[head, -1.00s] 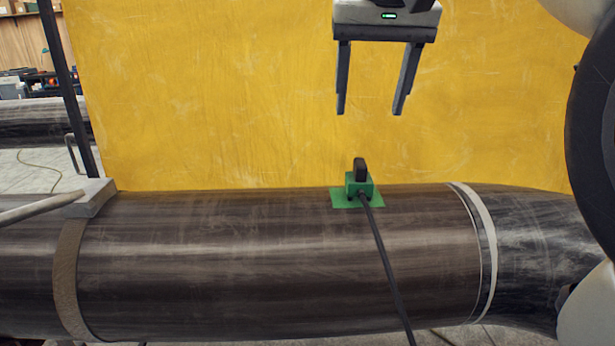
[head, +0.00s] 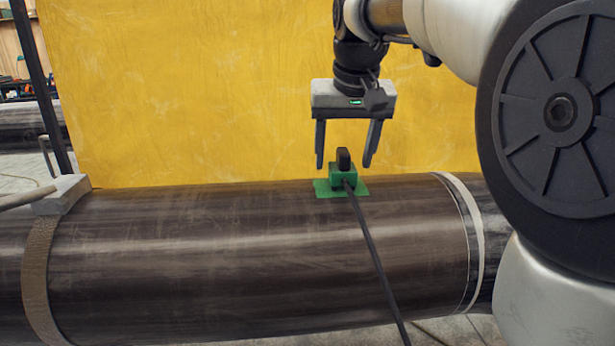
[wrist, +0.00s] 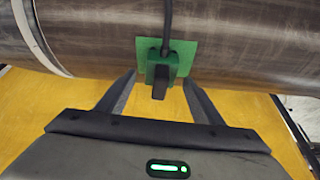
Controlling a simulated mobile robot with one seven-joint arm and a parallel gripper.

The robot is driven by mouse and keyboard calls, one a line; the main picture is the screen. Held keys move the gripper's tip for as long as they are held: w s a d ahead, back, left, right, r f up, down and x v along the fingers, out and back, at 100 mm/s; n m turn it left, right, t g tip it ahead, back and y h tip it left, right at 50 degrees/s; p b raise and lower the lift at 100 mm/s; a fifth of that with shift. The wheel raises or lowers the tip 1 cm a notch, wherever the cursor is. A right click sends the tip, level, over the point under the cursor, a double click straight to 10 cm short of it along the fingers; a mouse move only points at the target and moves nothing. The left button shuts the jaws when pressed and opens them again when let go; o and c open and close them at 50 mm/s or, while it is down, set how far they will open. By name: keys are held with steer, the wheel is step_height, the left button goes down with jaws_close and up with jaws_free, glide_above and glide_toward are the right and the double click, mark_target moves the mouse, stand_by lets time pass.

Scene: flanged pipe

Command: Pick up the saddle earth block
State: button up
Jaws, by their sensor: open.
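The saddle earth block is a green block (head: 342,176) with a black upright handle and a black cable. It sits on a green patch (head: 321,188) on top of the dark pipe (head: 250,250). My gripper (head: 345,165) is open and points down, with its fingertips at about the height of the handle, one to each side of it in the head view. In the wrist view the block (wrist: 160,66) shows between and just beyond the open fingers. I cannot tell whether the handle is between the fingers in depth.
The black cable (head: 375,258) runs from the block down the near side of the pipe. A yellow sheet (head: 180,90) hangs behind the pipe. A grey clamp block (head: 62,194) with a strap is on the pipe at left. A pale band (head: 470,235) circles it at right.

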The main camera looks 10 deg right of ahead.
steer(key=shift+x, duration=0.8)
jaws_close()
steer(key=shift+r, duration=0.1)
steer(key=shift+r, duration=0.1)
